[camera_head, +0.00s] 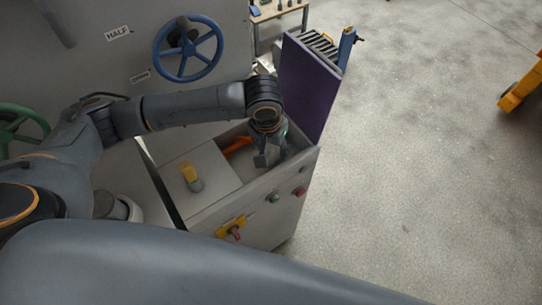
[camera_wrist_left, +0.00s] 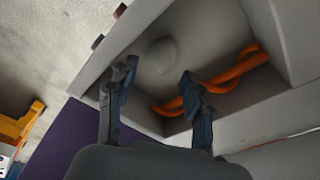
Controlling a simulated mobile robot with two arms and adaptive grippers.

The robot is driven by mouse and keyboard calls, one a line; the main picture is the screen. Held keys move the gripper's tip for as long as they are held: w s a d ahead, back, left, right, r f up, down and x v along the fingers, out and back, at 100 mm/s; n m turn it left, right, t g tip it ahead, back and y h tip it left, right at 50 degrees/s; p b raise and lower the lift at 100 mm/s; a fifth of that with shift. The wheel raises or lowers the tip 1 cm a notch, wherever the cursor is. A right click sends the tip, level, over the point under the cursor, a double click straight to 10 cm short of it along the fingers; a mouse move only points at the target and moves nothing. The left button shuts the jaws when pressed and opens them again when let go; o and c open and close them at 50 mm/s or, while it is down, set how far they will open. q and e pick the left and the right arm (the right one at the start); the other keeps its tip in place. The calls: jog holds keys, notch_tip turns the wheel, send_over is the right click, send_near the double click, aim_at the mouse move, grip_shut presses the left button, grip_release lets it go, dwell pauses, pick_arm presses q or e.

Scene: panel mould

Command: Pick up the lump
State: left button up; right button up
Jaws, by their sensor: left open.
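The lump (camera_wrist_left: 160,55) is a pale grey, rounded mass on the floor of an open recess, close in colour to the recess itself. It shows in the left wrist view just beyond my fingertips; in the head view I cannot make it out, as my gripper covers that area. My left gripper (camera_wrist_left: 158,78) is open, with nothing between its fingers. In the head view my left gripper (camera_head: 266,160) points down into the recess of the grey cabinet (camera_head: 263,215). I cannot tell how far the fingertips are from the lump. My right gripper is not in view.
An orange cable (camera_wrist_left: 237,70) lies in the recess beside the lump, near one finger. A purple panel (camera_head: 309,85) stands upright at the recess's far right. A yellow-topped knob (camera_head: 190,175) stands on the cabinet's flat top. Blue handwheel (camera_head: 188,48) behind; open floor right.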

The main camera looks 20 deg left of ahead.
aim_at(271, 155)
pick_arm(q)
notch_tip(271, 155, down, 4)
jog(key=shift+a+r+p, duration=0.15)
jog(key=shift+r+p, duration=0.05)
jog(key=shift+p, duration=0.4)
jog(key=shift+f, duration=0.35)
jog(key=shift+w+f, duration=0.15)
jog(key=shift+f, duration=0.05)
jog(key=c, duration=1)
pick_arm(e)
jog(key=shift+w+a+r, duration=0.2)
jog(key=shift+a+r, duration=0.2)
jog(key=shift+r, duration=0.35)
pick_arm(q)
jog(key=shift+r, duration=0.1)
